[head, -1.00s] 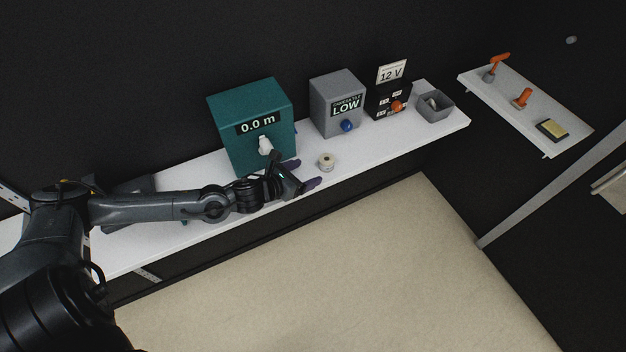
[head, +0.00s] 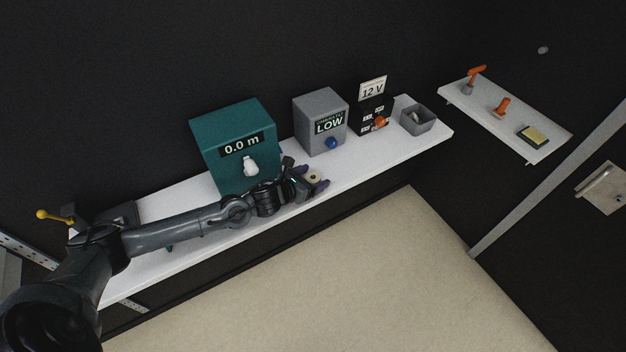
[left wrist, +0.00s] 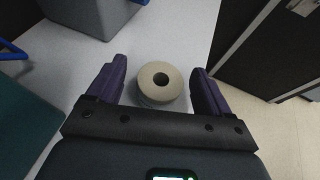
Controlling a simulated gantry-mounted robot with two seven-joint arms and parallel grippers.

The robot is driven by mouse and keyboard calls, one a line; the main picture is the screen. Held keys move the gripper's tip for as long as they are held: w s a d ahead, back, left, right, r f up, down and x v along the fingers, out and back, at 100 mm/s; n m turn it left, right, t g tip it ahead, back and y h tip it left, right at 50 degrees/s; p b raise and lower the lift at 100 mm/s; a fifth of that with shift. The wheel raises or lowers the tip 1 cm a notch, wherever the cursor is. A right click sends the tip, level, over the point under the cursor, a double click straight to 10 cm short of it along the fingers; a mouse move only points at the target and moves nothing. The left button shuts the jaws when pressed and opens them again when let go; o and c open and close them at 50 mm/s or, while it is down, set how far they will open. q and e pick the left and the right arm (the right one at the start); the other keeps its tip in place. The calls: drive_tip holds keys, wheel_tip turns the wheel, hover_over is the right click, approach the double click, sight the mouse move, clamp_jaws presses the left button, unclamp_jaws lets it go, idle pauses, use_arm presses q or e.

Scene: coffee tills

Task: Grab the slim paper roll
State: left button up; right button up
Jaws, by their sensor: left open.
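The slim paper roll (head: 314,177) is a small cream roll with a dark core hole, standing on the white shelf. In the left wrist view the roll (left wrist: 161,82) sits between the two purple fingers of my left gripper (left wrist: 158,85), with a gap on both sides, wider on the left. My left gripper (head: 313,178) is open and its fingers reach around the roll in the head view, partly hiding it. My right gripper is not in view.
On the white shelf (head: 190,200) stand a teal box (head: 222,135) reading 0.0 m, a grey box (head: 309,117) reading LOW, a black 12 V unit (head: 368,116) and a grey bin (head: 428,125). A side shelf (head: 480,98) holds orange-handled items.

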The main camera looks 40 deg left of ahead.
use_arm(q)
drive_tip(key=shift+x, duration=1.3)
drive_tip(key=c, duration=1.1)
drive_tip(key=shift+r, duration=0.1)
